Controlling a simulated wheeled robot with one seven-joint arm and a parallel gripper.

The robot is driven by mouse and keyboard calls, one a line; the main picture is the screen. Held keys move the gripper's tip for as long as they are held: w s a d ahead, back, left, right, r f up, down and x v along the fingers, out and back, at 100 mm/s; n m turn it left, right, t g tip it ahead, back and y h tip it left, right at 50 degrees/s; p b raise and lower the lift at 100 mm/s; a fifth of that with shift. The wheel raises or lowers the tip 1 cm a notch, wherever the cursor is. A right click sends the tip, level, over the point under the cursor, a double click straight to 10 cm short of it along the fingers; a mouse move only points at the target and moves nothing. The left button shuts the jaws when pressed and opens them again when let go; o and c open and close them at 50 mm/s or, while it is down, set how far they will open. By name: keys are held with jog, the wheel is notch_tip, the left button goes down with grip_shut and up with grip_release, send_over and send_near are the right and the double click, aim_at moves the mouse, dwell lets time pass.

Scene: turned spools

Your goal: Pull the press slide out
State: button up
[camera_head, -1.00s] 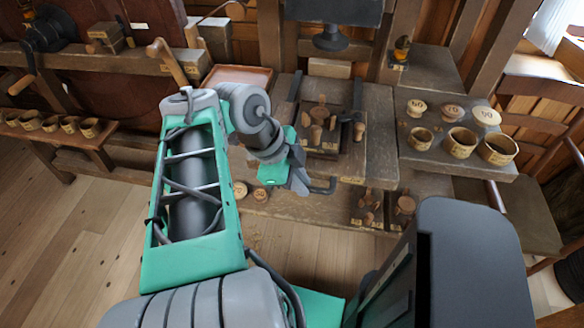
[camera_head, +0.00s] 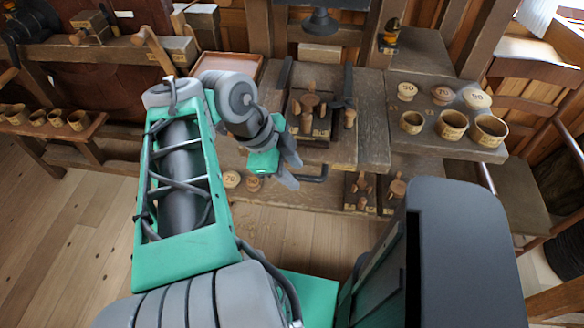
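The press slide (camera_head: 320,140) is a dark wooden board between two dark rails under the press head (camera_head: 320,22). Several turned wooden pieces stand on it. A dark bent handle (camera_head: 316,179) sticks out at the front edge of the bench, below the slide. My gripper (camera_head: 295,173) is just left of this handle, its two grey fingers apart. The fingers point right toward the handle, and I see nothing between them. I cannot tell whether a fingertip touches the handle.
A shelf (camera_head: 405,90) at right holds several cups and numbered discs. A lower shelf (camera_head: 290,196) carries discs and spool blocks close under my gripper. A shallow tray (camera_head: 233,60) lies behind my arm. The floor in front is clear.

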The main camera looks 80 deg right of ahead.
jog(key=p+v, duration=0.2)
jog(key=v, duration=0.5)
jog(key=shift+r, duration=0.35)
jog(key=shift+w+a, duration=0.1)
